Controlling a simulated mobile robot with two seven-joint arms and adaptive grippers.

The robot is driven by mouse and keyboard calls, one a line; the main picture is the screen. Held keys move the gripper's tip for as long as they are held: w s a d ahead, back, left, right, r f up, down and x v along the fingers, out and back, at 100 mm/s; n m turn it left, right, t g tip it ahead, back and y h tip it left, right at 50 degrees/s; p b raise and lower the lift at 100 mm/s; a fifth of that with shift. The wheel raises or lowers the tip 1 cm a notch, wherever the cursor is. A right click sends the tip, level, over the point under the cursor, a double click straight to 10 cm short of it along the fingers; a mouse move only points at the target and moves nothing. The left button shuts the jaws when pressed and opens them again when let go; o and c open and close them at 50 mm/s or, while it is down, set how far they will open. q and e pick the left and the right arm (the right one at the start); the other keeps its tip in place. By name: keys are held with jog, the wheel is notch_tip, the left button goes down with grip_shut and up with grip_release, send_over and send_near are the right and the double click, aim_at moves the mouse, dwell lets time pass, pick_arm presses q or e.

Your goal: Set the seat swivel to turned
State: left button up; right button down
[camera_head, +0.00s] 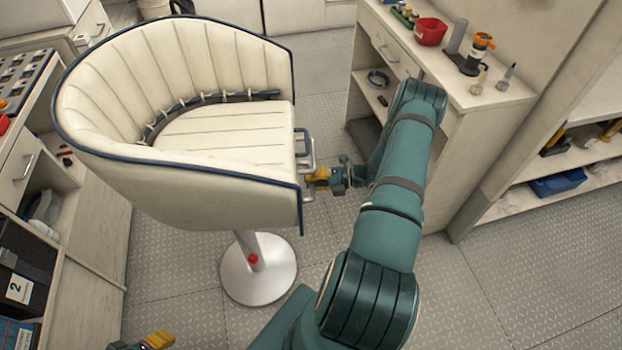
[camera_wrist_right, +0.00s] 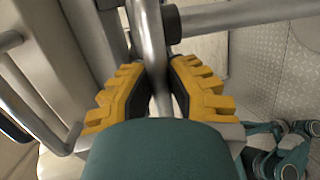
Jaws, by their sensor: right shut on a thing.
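The seat (camera_head: 225,140) is a cream, ribbed bucket chair with dark blue piping, on a round metal pedestal base (camera_head: 258,270) with a red knob (camera_head: 253,258) on its post. Its open front faces right in the head view. A metal rail (camera_head: 306,152) is fixed at its front edge. My right gripper (camera_head: 312,180) is at that rail, with yellow fingers. In the right wrist view the gripper (camera_wrist_right: 160,90) is shut around a metal bar (camera_wrist_right: 150,45) of the rail. My left gripper (camera_head: 158,340) shows only partly at the bottom edge; its opening cannot be made out.
A cream bench (camera_head: 500,95) with a red bowl (camera_head: 430,31) and small tools stands right of the seat. Cabinets with drawers (camera_head: 22,165) stand close on the left. Open tread-plate floor (camera_head: 470,280) lies at the lower right.

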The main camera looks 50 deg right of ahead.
jog(key=shift+w+d+r, duration=0.1)
jog(key=shift+w+d, duration=0.05)
jog(key=shift+d, duration=0.1)
jog(key=c, duration=0.9)
grip_release()
jog(key=shift+s, duration=0.2)
jog(key=v, duration=1.1)
jog(key=shift+s+d, duration=0.25)
jog(key=shift+d, duration=0.05)
